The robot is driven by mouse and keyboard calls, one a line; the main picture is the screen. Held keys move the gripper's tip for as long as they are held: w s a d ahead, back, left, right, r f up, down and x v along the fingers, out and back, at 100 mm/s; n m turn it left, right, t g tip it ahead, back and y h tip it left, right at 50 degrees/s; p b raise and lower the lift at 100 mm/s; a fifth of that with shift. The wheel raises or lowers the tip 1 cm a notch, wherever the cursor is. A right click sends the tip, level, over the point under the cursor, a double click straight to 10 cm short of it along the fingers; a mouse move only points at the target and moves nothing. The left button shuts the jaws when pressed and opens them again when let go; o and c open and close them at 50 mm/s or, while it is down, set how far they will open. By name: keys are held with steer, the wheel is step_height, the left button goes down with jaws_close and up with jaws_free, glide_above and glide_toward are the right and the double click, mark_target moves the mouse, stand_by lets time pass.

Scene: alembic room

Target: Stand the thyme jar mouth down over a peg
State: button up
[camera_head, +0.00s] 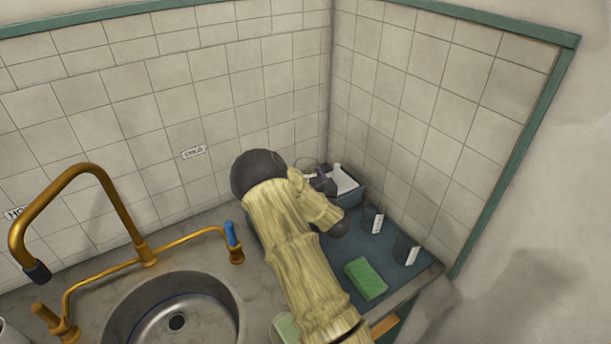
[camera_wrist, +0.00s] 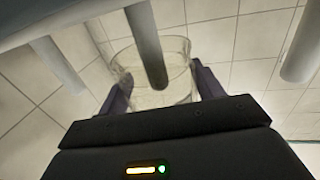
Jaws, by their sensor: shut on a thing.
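A clear glass jar (camera_wrist: 180,82) is held between the two dark purple fingers of my gripper (camera_wrist: 158,88) in the wrist view. No label shows on it, so I cannot read whether it is thyme. A grey round-ended peg (camera_wrist: 148,42) overlaps the jar in this view. I cannot tell whether the peg is inside the jar or in front of it. More grey pegs stand to the left (camera_wrist: 55,65) and right (camera_wrist: 305,45). In the head view my gripper (camera_head: 319,174) is in the back corner, mostly hidden by my arm; the jar is hard to make out there.
A blue bin (camera_head: 348,187) with white contents stands in the corner. Two dark items with white labels (camera_head: 378,222) (camera_head: 412,256) and a green sponge (camera_head: 365,278) lie on the blue surface. A brass tap (camera_head: 148,252) and sink (camera_head: 172,312) are left of my arm.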

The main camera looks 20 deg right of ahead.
steer(key=shift+f+b, duration=1)
steer(key=shift+f, duration=0.45)
steer(key=o, duration=1.3)
steer(key=shift+a, duration=0.1)
steer(key=shift+c, duration=0.2)
steer(key=s, duration=1.7)
steer(key=shift+s+b, duration=0.2)
steer(key=shift+b, duration=0.2)
